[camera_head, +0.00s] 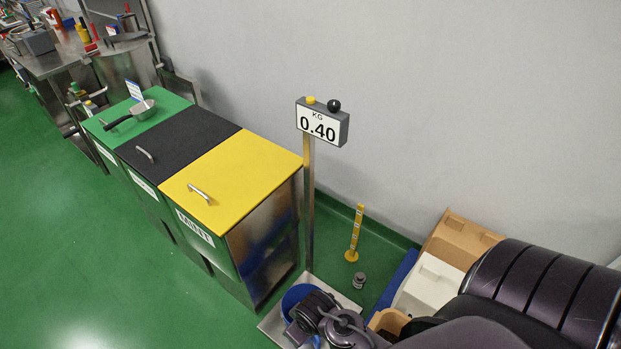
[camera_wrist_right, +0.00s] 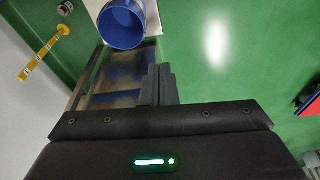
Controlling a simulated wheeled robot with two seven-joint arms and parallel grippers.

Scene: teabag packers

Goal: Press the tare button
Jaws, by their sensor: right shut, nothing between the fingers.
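The scale display (camera_head: 322,122) stands on a thin metal post (camera_head: 308,200) and reads 0.40 KG. On its top edge are a yellow button (camera_head: 311,100) and a black round knob (camera_head: 334,105). No label shows which of them is the tare button. A blue bucket (camera_wrist_right: 122,25) is on the scale's platform (camera_wrist_right: 152,15). My right gripper (camera_wrist_right: 158,70) is shut and empty in the right wrist view, close to the bucket in the picture. In the head view my right arm covers part of the platform (camera_head: 272,327), low and well below the display. My left gripper is not shown.
Bins with green (camera_head: 165,108), black (camera_head: 190,140) and yellow (camera_head: 235,175) lids stand left of the post. Cardboard boxes (camera_head: 460,240) are at right.

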